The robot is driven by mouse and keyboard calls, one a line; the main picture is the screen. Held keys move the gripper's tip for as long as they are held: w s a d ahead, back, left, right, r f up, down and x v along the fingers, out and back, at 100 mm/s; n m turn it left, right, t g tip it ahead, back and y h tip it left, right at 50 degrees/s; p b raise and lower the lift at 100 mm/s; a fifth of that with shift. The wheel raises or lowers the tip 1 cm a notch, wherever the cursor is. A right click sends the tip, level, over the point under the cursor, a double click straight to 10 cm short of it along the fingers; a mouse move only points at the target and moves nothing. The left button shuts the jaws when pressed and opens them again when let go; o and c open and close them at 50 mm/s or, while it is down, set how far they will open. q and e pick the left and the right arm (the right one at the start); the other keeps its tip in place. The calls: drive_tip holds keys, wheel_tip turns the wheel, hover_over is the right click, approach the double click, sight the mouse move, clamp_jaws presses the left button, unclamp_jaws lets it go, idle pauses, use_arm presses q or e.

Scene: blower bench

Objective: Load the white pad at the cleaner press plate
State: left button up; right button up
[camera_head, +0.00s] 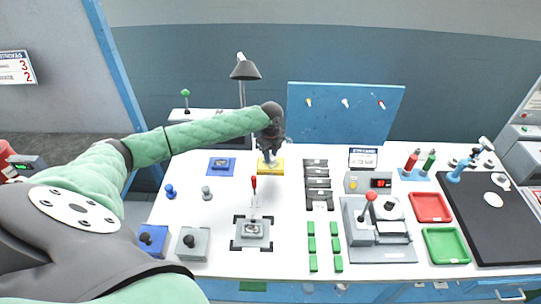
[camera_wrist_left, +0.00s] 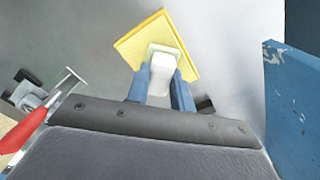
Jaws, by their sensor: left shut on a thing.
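My left gripper (camera_head: 269,156) is over the yellow plate (camera_head: 277,168) at the back middle of the bench. In the left wrist view its blue fingers (camera_wrist_left: 162,88) are shut on a pale piece, which looks like the white pad (camera_wrist_left: 162,66). The pad's pale, squarish end lies over the yellow plate (camera_wrist_left: 137,40); I cannot tell whether it touches it. A grey fixture with a red handle (camera_head: 253,230) stands nearer the front, and a grey press with a red-knobbed lever (camera_head: 362,228) stands to the right. Which one is the cleaner press is unclear. My right gripper is not in view.
A blue plate (camera_head: 221,167) lies left of the yellow one. Dark grey blocks (camera_head: 317,185) and several green blocks (camera_head: 311,245) stand to the right. Red (camera_head: 430,207) and green (camera_head: 446,246) trays are farther right. A blue upright board (camera_head: 345,112) and a lamp (camera_head: 245,71) stand behind.

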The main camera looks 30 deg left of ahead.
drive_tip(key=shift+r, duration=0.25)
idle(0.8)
use_arm(q)
drive_tip(key=shift+f+p, duration=0.1)
drive_tip(key=shift+p, duration=0.2)
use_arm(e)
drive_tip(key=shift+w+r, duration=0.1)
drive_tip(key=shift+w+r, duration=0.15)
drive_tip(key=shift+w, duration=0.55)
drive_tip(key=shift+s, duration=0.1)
